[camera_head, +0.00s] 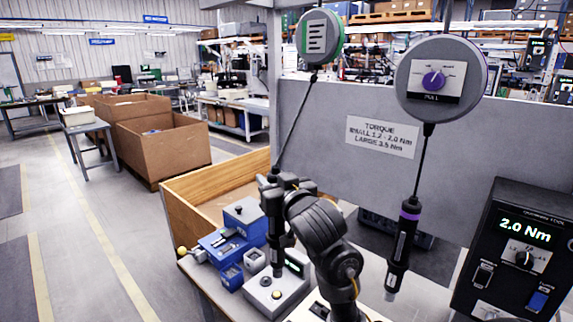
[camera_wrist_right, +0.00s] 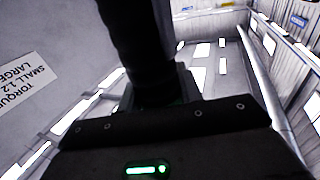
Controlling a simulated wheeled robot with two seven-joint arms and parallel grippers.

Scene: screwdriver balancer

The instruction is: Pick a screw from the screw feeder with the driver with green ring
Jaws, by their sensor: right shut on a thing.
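The dark driver (camera_head: 277,230) hangs upright on a cable from the green-rimmed balancer (camera_head: 320,37). My right gripper (camera_head: 275,190) is shut on its upper part; the driver's own ring is not clearly visible. The driver's lower end is over a grey box (camera_head: 258,291) with a yellow-topped knob and a small lit display, which looks like the screw feeder. I cannot tell whether the tip touches it. In the right wrist view the driver (camera_wrist_right: 140,45) rises as a dark shaft from my right gripper (camera_wrist_right: 155,100). My left gripper is not in view.
A second driver (camera_head: 402,245) with a purple ring hangs to the right from the purple-knobbed balancer (camera_head: 441,78). A control box (camera_head: 514,250) reading 2.0 Nm stands at far right. Blue boxes (camera_head: 245,217) sit left of the feeder. A grey panel (camera_head: 350,100) stands behind.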

